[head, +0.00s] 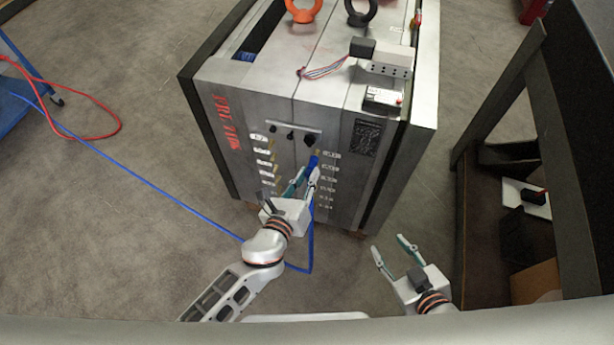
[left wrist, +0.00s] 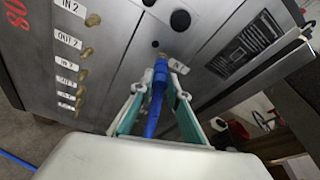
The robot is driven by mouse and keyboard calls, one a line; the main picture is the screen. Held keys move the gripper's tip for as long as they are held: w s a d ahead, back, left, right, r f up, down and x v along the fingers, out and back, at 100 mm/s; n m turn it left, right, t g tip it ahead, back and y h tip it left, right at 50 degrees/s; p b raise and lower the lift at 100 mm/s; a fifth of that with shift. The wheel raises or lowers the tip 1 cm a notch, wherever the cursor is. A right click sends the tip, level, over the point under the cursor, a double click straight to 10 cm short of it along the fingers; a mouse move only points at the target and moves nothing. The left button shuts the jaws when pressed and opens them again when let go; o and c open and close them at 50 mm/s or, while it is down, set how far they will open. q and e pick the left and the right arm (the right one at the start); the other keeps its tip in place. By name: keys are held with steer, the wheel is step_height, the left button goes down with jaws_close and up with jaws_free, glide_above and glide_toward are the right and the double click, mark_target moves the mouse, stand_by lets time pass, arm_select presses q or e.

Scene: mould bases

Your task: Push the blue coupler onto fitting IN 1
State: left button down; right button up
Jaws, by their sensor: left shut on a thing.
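My left gripper (head: 303,176) is shut on the blue coupler (head: 313,162), close in front of the mould base's front face. In the left wrist view the coupler (left wrist: 160,70) stands between the fingers, pointing at the face. A bit of a brass fitting (left wrist: 163,56) shows at its far end, at the top of the right-hand column. I cannot tell whether the coupler is seated on it or only lined up. The label beside it (left wrist: 204,67) is partly hidden by a finger. My right gripper (head: 397,254) is open and empty, low and right of the block.
The mould base (head: 310,110) carries more brass fittings with labels such as IN 2 (left wrist: 68,68). A blue hose (head: 180,200) runs from the coupler across the floor leftward. A dark bench (head: 535,110) stands at right. A red hose (head: 75,132) lies at left.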

arm_select(q)
steer(key=shift+w+d, duration=0.1)
steer(key=shift+w, duration=0.3)
arm_select(e)
steer(key=shift+s, duration=0.1)
arm_select(q)
steer(key=shift+w, duration=0.15)
arm_select(e)
steer(key=shift+s+d+f, duration=0.1)
steer(key=shift+s+f, duration=0.05)
steer(key=shift+s, duration=0.15)
arm_select(q)
steer(key=shift+w+d+r, duration=0.1)
steer(key=shift+w+d, duration=0.05)
steer(key=shift+w, duration=0.1)
arm_select(e)
steer(key=shift+w, duration=0.1)
arm_select(q)
steer(key=shift+w, duration=0.1)
steer(key=c, duration=1.8)
jaws_free()
steer(key=shift+w, duration=0.1)
steer(key=shift+c, duration=0.2)
steer(key=o, duration=0.4)
arm_select(e)
steer(key=shift+r, duration=0.2)
